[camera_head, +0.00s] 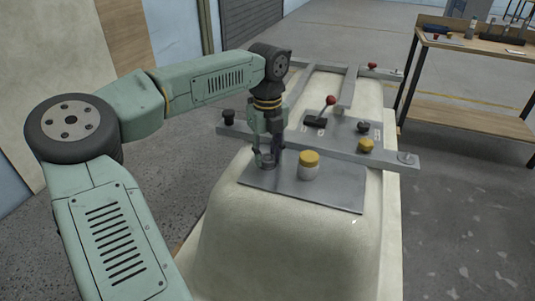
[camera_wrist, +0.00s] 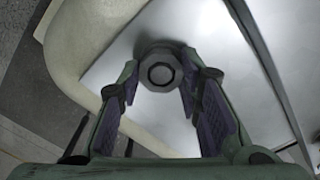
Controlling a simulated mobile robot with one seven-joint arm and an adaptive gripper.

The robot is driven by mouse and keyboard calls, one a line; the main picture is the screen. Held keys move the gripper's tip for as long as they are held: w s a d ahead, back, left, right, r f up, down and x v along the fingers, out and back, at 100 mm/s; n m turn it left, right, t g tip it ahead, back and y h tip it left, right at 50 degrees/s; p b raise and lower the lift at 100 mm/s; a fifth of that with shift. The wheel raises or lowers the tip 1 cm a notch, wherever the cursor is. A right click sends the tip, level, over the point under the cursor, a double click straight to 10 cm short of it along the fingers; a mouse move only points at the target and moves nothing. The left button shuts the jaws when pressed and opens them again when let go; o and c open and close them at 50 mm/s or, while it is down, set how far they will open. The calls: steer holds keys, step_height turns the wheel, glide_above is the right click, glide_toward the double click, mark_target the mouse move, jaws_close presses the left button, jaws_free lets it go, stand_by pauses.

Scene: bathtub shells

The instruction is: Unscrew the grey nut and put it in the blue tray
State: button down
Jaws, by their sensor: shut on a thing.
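The grey nut (camera_wrist: 160,53) shows in the wrist view as a faceted ring with a dark round centre, above a bare metal plate (camera_wrist: 215,50). My gripper (camera_wrist: 164,76) has its two fingers on either side of the nut and is shut on it. In the head view my gripper (camera_head: 267,160) points down at the left part of the plate (camera_head: 330,196) on the pale tub shell. The fingers largely hide the nut there.
A yellow-topped cylinder (camera_head: 309,164) stands on the plate right of my gripper. Behind are a metal crossbar (camera_head: 390,157) with knobs and a red-knobbed lever (camera_head: 330,101). A wooden workbench (camera_head: 480,47) with small items stands at the back right, across open floor.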

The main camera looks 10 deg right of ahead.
steer(key=n+b, duration=0.3)
steer(key=n, duration=0.3)
steer(key=shift+d, duration=0.1)
steer(key=n+b, duration=0.1)
steer(key=n, duration=0.3)
steer(key=shift+b, duration=0.35)
steer(key=n, duration=0.2)
steer(key=shift+r+n, duration=0.1)
steer(key=shift+n, duration=0.2)
steer(key=c, duration=1.1)
jaws_free()
steer(key=shift+c, duration=0.6)
